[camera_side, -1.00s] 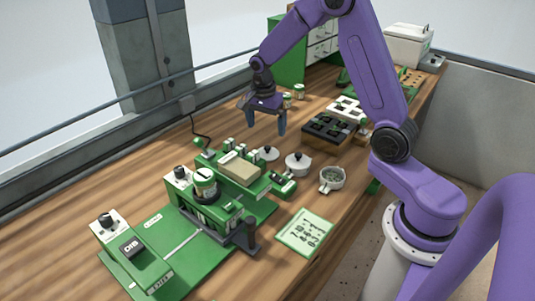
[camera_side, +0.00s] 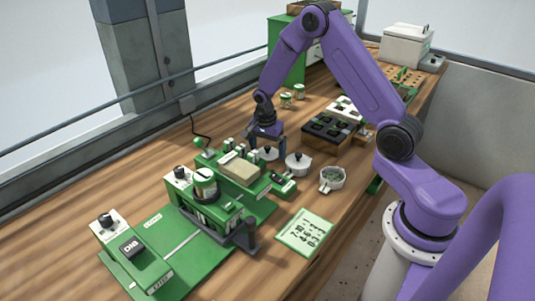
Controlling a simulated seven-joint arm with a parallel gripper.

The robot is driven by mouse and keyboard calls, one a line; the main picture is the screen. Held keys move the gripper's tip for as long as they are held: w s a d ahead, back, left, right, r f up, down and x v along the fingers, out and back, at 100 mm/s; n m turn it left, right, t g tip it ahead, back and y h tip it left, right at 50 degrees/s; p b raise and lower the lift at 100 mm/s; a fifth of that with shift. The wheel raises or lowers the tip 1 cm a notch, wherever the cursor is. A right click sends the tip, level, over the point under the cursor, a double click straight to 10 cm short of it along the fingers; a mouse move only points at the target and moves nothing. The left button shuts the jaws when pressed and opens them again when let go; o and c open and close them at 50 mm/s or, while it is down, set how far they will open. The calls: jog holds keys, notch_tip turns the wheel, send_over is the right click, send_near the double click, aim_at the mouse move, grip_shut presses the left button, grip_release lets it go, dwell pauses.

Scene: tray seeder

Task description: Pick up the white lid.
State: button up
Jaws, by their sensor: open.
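A white lid (camera_side: 270,155) with a dark knob lies on the wooden bench behind the green seeder. My gripper (camera_side: 267,148) is open and low over this lid, with one finger to each side of it. Whether the fingers touch it cannot be told. To its right is a white pot (camera_side: 298,166) that also has a white top with a dark knob.
The green seeder (camera_side: 175,250) fills the front left, close to the lid. An open white pot (camera_side: 332,180) with green contents and a black cell tray (camera_side: 325,128) are to the right. Two small jars (camera_side: 292,95) stand behind.

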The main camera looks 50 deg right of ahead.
aim_at(268, 146)
jog(key=shift+c, duration=0.3)
jog(key=c, duration=0.9)
jog(key=shift+r, duration=0.1)
jog(key=shift+c, duration=0.2)
jog(key=shift+r, duration=0.5)
notch_tip(268, 146, up, 2)
jog(key=shift+r, duration=0.2)
jog(key=s+a+r, duration=0.3)
jog(key=s+r, duration=0.6)
jog(key=s, duration=0.5)
jog(key=s+d+f, duration=0.3)
jog(key=s+d, duration=0.2)
jog(key=s, duration=0.3)
jog(key=shift+s+n, duration=0.35)
jog(key=shift+n, duration=0.05)
